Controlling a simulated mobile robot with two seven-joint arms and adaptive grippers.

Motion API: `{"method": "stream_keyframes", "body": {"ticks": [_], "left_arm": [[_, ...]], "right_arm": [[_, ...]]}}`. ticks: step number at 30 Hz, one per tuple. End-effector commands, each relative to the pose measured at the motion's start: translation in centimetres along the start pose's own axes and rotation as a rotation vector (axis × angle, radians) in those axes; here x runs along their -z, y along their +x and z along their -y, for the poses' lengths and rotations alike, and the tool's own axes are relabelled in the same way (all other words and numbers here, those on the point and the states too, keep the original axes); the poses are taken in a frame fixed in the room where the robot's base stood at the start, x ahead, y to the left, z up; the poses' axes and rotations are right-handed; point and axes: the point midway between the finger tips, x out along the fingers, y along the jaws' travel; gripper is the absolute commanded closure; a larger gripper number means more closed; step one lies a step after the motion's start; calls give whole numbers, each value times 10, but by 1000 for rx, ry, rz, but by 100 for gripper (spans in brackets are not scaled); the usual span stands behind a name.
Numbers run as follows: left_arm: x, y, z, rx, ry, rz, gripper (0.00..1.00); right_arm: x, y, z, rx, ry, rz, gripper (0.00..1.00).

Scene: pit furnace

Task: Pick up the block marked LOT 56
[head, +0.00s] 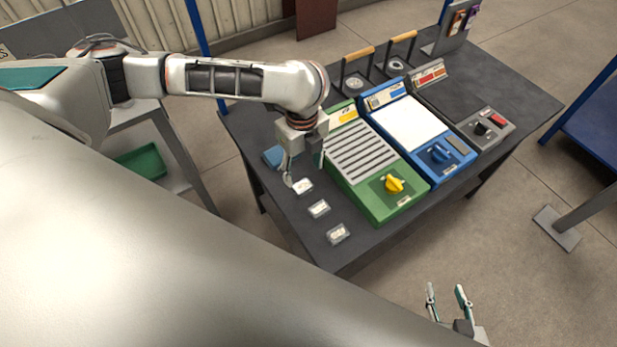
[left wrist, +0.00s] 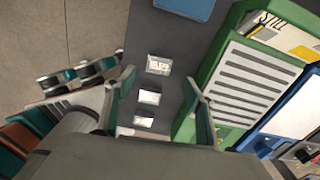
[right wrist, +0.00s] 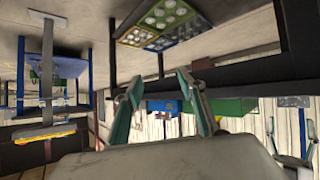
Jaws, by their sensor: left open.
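Three small pale blocks with labels lie in a row on the dark table: a far block (head: 302,186), a middle block (head: 319,208) and a near block (head: 338,234). The left wrist view shows the same far block (left wrist: 158,65), middle block (left wrist: 149,97) and near block (left wrist: 143,121). Their markings are too small to read, so I cannot tell which is LOT 56. My left gripper (head: 303,170) is open and empty, pointing down above the far block. My right gripper (head: 446,287) is open and empty, off the table's front side.
A green unit (head: 375,190) with a yellow knob stands just right of the blocks, close to my left gripper. A blue unit (head: 420,135) and a grey control box (head: 485,128) stand beyond it. A blue object (head: 272,156) lies behind the blocks.

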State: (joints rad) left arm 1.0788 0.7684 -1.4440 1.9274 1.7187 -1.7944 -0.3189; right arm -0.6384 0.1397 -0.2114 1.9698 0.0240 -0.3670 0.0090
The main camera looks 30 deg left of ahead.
Motion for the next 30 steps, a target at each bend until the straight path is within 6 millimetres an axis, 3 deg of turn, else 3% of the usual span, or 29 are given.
{"method": "stream_keyframes", "body": {"ticks": [7,18,26,30], "left_arm": [[0,25,0,-1,-1,-2,46],[-3,71,1,-2,0,-2,46],[-3,72,2,1,0,-1,46],[-3,72,2,1,0,-1,82]], "right_arm": [[-27,-1,8,10,4,36,60],[-37,9,9,10,5,34,60],[-32,8,8,8,5,25,60],[-31,8,8,8,5,24,60]]}}
